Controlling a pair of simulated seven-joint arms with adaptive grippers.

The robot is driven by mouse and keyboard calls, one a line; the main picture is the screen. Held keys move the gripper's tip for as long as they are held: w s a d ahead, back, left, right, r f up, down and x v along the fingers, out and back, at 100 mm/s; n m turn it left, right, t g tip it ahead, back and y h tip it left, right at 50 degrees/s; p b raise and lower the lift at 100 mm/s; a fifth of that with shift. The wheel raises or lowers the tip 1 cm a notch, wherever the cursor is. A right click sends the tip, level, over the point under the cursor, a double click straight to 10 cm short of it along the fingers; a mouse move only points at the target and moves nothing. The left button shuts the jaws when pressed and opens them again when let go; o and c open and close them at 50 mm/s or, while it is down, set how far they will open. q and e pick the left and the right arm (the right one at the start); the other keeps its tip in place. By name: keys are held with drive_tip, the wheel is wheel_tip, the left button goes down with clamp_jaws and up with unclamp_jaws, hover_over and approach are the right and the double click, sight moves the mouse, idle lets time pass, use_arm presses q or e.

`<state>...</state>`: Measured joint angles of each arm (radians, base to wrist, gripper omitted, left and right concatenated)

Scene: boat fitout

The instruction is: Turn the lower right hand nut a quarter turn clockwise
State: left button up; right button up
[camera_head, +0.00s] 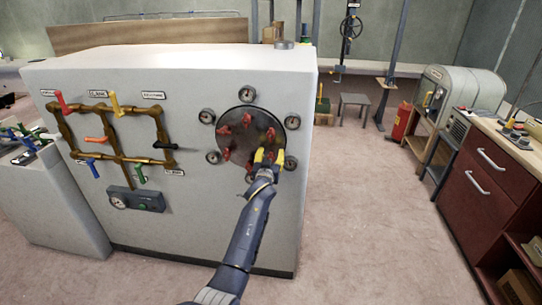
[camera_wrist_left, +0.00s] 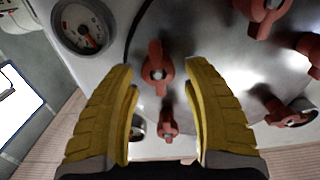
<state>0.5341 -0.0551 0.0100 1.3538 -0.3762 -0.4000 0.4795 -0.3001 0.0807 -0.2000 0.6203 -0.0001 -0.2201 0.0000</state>
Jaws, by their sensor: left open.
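A round dark metal plate (camera_head: 258,118) is set in the front of the white cabinet and carries several red wing nuts, among them one at the upper right (camera_head: 271,133). My left gripper (camera_head: 269,157) has yellow fingers and is over the plate's lower right, hiding the nut there in the head view. In the left wrist view the gripper (camera_wrist_left: 160,69) is open, with a red wing nut (camera_wrist_left: 156,66) between its fingertips. A gap shows on both sides of that nut. A second red nut (camera_wrist_left: 168,122) shows lower between the fingers. My right gripper is not in view.
Several small gauges surround the plate; one gauge (camera_head: 290,163) is close right of the gripper, and a gauge (camera_wrist_left: 84,26) shows in the wrist view. Brass pipes (camera_head: 115,135) with coloured levers are to the left. Open floor (camera_head: 350,210) lies right of the cabinet (camera_head: 190,225).

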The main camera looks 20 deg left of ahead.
use_arm(q)
drive_tip(key=shift+s, duration=0.15)
drive_tip(key=s+d, duration=0.1)
drive_tip(key=s, duration=1)
drive_tip(key=shift+s+d, duration=0.3)
drive_tip(key=shift+d, duration=0.05)
